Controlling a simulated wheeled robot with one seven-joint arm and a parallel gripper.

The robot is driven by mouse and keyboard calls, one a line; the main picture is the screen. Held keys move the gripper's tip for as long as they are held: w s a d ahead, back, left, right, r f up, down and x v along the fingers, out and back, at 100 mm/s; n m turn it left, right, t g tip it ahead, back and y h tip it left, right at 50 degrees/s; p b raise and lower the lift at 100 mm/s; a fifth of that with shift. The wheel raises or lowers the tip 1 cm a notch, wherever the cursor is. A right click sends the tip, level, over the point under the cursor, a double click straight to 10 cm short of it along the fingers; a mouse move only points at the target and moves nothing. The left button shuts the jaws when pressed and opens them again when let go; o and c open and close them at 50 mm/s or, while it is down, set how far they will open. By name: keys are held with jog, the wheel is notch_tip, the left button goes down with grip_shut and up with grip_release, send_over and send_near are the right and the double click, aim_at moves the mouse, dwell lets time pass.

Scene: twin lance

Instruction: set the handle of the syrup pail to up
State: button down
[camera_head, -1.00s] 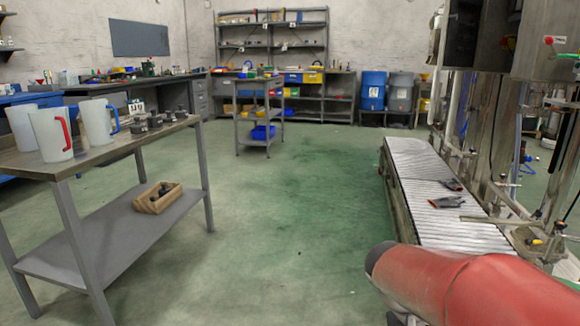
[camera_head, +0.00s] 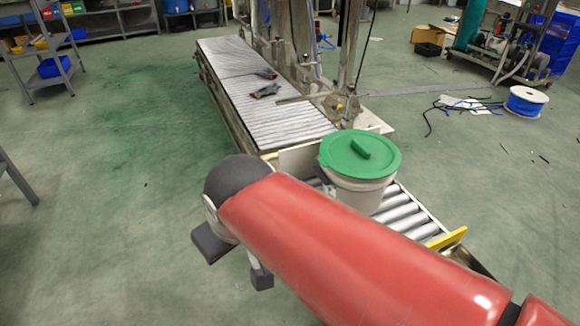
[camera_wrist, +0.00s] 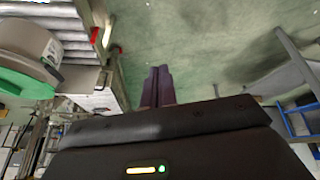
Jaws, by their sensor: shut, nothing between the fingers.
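The syrup pail (camera_head: 358,193) is white with a green lid (camera_head: 340,155) that has a raised green block on top. It stands upright on the near rollers, partly hidden behind my red arm. A pale band shows just under its lid; I cannot tell whether this is the handle, and no handle stands above the lid. In the wrist view the pail (camera_wrist: 28,42) appears upside down at the left edge, with a grey label on its side. My gripper (camera_wrist: 158,72) is shut and empty, its dark fingers together over the floor, apart from the pail.
A roller conveyor (camera_head: 296,125) runs away behind the pail, with dark gloves (camera_head: 266,90) on it. Machine posts stand along its right side. A yellow bar (camera_head: 447,239) is at the near rollers' end. A cable spool (camera_head: 526,102) lies far right.

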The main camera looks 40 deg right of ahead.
aim_at(329, 172)
jog(key=w+d+f+n+g+h+b, duration=0.35)
jog(key=w+d+f+n+h, duration=0.4)
jog(key=d, duration=0.55)
jog(key=w+d+f+n+g+h+b, duration=0.35)
jog(key=w+d+f+n+g, duration=0.2)
jog(key=w+d+f, duration=0.55)
jog(key=shift+n, duration=0.4)
jog(key=s+d+f, duration=0.1)
jog(key=d, duration=0.2)
jog(key=s+d, duration=0.1)
jog(key=d, duration=0.2)
jog(key=s+d+f+b, duration=0.1)
jog(key=d, duration=0.3)
jog(key=shift+s+f, duration=0.35)
jog(key=shift+s, duration=0.05)
jog(key=shift+d+r, duration=0.1)
jog(key=shift+r, duration=2.1)
jog(key=shift+r+p, duration=0.1)
jog(key=shift+p, duration=0.2)
